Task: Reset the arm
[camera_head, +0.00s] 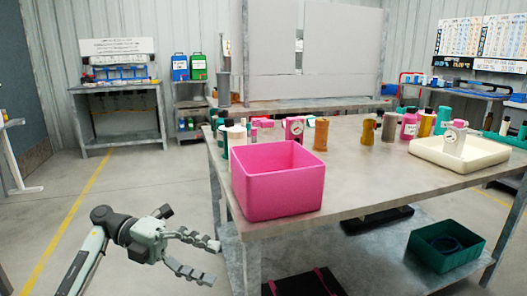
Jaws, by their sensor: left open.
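My left arm (88,262) comes in from the lower left. Its gripper (212,262) is open and empty, with its fingers spread and pointing right. It is over the floor, to the left of the metal table (400,190) and lower than the tabletop. It appears apart from the table leg. My right arm and right gripper are not in view.
A pink bin (278,190) stands at the table's near left corner. A white tray (430,153) with a gauge part (455,138) is at the right. Several pump parts stand along the back. A green bin (440,262) sits on the lower shelf. Floor at left is clear.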

